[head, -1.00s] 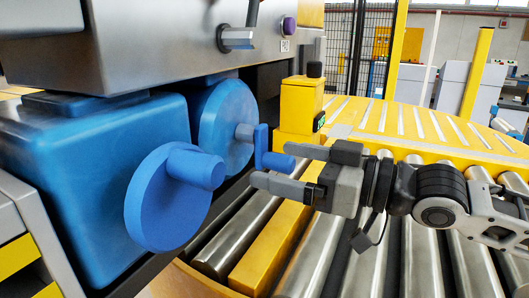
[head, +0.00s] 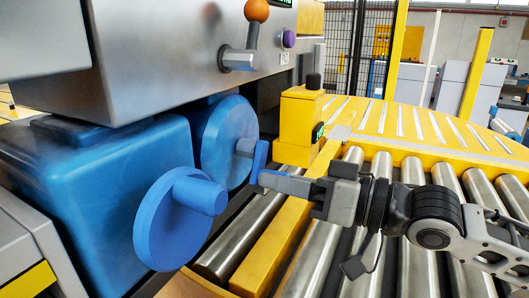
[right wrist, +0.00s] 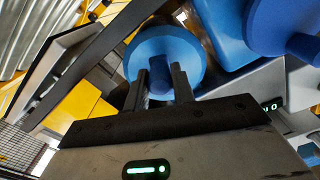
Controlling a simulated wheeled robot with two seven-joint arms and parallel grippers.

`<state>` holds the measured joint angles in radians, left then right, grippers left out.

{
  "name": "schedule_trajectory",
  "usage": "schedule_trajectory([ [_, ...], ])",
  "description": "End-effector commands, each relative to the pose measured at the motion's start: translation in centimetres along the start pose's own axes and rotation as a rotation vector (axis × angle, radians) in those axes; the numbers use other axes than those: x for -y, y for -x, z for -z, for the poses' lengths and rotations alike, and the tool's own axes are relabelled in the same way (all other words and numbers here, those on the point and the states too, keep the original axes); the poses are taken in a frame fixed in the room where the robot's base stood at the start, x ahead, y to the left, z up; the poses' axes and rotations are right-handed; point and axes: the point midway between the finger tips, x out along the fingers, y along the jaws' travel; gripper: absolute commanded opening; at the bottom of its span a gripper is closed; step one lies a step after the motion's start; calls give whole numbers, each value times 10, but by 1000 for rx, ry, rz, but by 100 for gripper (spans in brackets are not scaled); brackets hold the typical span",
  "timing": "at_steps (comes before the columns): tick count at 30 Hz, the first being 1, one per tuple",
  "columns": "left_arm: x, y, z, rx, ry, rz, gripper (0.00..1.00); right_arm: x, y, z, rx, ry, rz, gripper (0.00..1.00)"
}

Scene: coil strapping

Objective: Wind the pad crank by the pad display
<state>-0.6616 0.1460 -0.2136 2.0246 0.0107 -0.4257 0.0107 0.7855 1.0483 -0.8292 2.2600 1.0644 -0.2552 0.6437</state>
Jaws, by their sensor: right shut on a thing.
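The blue crank (head: 259,160) sits on a grey shaft in front of a round blue disc (head: 222,140) under the steel cabinet. My right gripper (head: 268,180) is shut on the crank's handle, its fingers reaching in from the right. In the right wrist view, the two fingers (right wrist: 160,82) close around the blue handle in front of the disc (right wrist: 182,52). A small green display (head: 318,132) is on the yellow post (head: 298,122) just behind the crank. Its reading is too small to tell. My left gripper is out of view.
A larger blue handwheel with a knob (head: 165,232) stands nearer, left of the crank. Above are a lever with an orange ball (head: 256,11) and a purple button (head: 289,39). Steel rollers (head: 408,270) and a yellow beam (head: 265,255) lie below my right arm.

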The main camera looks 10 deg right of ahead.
Motion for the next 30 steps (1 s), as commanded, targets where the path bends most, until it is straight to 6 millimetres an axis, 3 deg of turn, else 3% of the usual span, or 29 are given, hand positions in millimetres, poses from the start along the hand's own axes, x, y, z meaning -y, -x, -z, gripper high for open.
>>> schedule_trajectory([
  [11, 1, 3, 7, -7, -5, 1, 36, 2, 0, 2, -2, -26, 1, 2],
  [16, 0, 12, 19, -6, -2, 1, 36, 6, 0, 4, -1, -119, 1, 2],
  [22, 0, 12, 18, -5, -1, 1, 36, 15, 0, 4, -4, -399, 5, 2],
  [30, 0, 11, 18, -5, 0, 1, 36, 15, 0, 4, -3, -429, 3, 2],
])
